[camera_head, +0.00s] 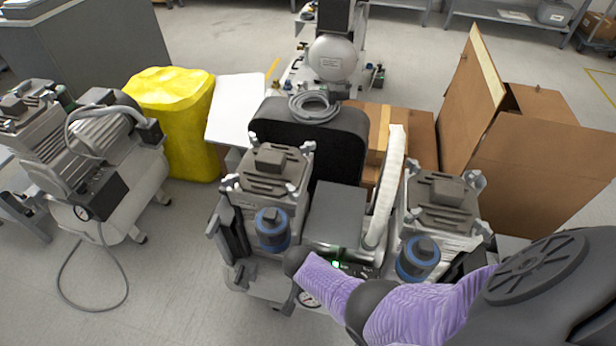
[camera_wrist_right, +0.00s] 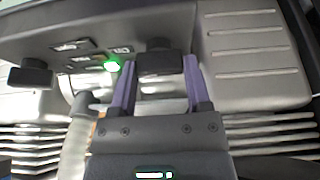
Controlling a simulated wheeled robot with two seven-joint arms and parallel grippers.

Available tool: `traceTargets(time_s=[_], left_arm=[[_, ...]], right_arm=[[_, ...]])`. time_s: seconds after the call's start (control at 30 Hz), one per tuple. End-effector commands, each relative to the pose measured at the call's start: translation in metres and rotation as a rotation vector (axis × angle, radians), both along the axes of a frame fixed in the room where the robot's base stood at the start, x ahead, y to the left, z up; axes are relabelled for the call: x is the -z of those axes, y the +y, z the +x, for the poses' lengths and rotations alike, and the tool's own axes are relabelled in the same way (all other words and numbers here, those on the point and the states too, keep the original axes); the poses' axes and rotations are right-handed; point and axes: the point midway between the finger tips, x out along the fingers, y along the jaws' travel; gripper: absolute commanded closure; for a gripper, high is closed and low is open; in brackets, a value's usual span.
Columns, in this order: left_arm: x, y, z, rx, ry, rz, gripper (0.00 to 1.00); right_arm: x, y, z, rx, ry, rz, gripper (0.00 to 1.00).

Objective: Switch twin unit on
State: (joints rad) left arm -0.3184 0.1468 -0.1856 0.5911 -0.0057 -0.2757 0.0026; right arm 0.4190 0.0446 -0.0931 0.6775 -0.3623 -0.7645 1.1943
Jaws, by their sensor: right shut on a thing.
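The twin unit stands in front of me in the head view, with two ribbed grey pump heads (camera_head: 268,168), blue-banded filters (camera_head: 272,230) and a grey control box (camera_head: 338,215) between them. A green light (camera_head: 335,264) glows on its front panel, and this light also shows in the right wrist view (camera_wrist_right: 112,64). In the wrist view, my right gripper (camera_wrist_right: 156,72) has its purple fingers on either side of a black switch knob (camera_wrist_right: 161,63) and is shut on it. A second black knob (camera_wrist_right: 30,75) is further left. In the head view my purple-sleeved right arm hides part of the panel. My left gripper is out of view.
Another compressor (camera_head: 110,190) with a trailing hose stands at left, beside a yellow-covered object (camera_head: 175,110). Open cardboard boxes (camera_head: 540,150) stand at right. A white corrugated hose (camera_head: 385,190) rises beside the control box. Open floor (camera_head: 170,290) lies front left.

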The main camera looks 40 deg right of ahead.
Motion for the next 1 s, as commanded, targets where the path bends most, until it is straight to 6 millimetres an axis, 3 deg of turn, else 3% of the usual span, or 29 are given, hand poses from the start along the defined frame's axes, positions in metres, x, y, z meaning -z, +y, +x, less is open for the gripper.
traceTargets(time_s=[0.43,0.47,0.6,0.63,0.87,1.0], left_arm=[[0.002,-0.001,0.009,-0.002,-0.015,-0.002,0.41],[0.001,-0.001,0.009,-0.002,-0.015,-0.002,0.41],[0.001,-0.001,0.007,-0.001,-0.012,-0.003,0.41],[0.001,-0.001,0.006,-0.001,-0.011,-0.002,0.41],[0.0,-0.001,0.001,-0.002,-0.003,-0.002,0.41],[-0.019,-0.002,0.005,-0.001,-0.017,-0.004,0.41]], right_arm=[[-0.002,-0.002,0.002,0.008,-0.006,-0.004,0.97],[-0.002,-0.002,0.002,0.008,-0.006,-0.004,0.36],[-0.002,-0.001,0.002,0.008,-0.005,-0.002,0.07],[-0.001,-0.001,0.002,0.008,-0.005,-0.002,0.03],[-0.001,-0.001,0.001,0.007,-0.003,-0.002,0.03],[-0.023,0.004,-0.002,0.007,-0.006,-0.001,0.03]])
